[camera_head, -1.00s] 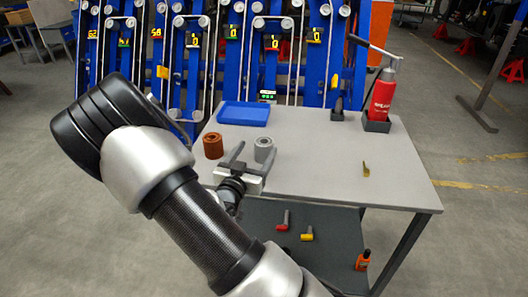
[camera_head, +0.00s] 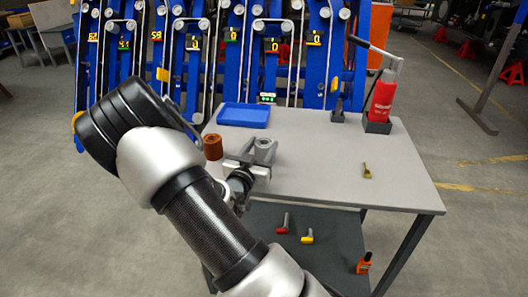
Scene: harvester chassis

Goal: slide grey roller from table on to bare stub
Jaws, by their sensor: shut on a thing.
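The grey roller (camera_head: 263,144) is upright at the left part of the grey table (camera_head: 320,165). My gripper (camera_head: 259,152) is shut on it, with the fingers on either side of its body. The gripper and wrist hide its lower part, so I cannot tell whether it still touches the table. Blue frames (camera_head: 280,60) behind the table carry several grey rollers on their stubs. I cannot make out which stub is bare.
A brown roller (camera_head: 213,146) stands close left of my gripper. A blue tray (camera_head: 243,115) lies at the back left. A red bottle jack (camera_head: 382,98) stands at the back right. A small yellow-brown item (camera_head: 367,170) lies at right. The table's middle is clear.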

